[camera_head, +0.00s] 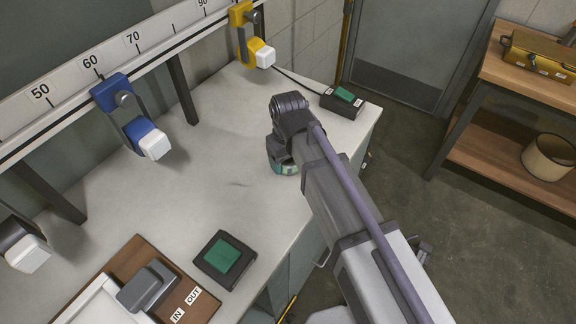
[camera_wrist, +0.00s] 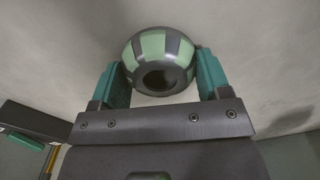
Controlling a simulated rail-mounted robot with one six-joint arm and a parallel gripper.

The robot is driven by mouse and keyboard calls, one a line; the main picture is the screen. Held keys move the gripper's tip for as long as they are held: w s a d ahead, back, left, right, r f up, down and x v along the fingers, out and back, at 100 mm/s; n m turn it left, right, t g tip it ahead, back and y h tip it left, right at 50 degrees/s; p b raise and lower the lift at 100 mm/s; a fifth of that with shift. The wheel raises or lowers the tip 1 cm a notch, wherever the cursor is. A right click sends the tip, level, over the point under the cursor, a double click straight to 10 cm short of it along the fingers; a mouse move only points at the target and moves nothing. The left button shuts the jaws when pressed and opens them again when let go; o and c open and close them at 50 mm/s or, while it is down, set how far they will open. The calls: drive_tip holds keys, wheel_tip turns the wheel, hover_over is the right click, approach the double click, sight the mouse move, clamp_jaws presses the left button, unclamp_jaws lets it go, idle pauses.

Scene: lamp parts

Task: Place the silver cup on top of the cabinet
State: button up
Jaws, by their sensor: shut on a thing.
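My gripper (camera_head: 283,167) is low over the pale top of a long bench-like cabinet (camera_head: 215,150), near its right edge. In the wrist view its two teal fingers (camera_wrist: 159,70) are shut on the sides of a round vessel (camera_wrist: 150,47). The vessel has green and dark grey stripes and a dark round opening facing the camera. I see no plainly silver cup. In the head view my wrist hides most of the held vessel, and I cannot tell whether it touches the top.
A black box with a green pad (camera_head: 225,258) lies at the front; another (camera_head: 343,100) lies at the back right. Blue (camera_head: 128,115) and yellow (camera_head: 248,35) clamps hang from a numbered rail. A wooden shelf (camera_head: 515,150) holds a beige pot. The middle top is clear.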

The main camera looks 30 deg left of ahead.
drive_tip(key=shift+d+r, duration=0.1)
drive_tip(key=shift+r, duration=0.05)
drive_tip(key=shift+f, duration=0.2)
drive_tip(key=o, duration=0.9)
drive_tip(key=shift+o, duration=0.2)
wheel_tip(320, 180, up, 12)
drive_tip(key=p, duration=1.2)
drive_tip(key=shift+r, duration=0.2)
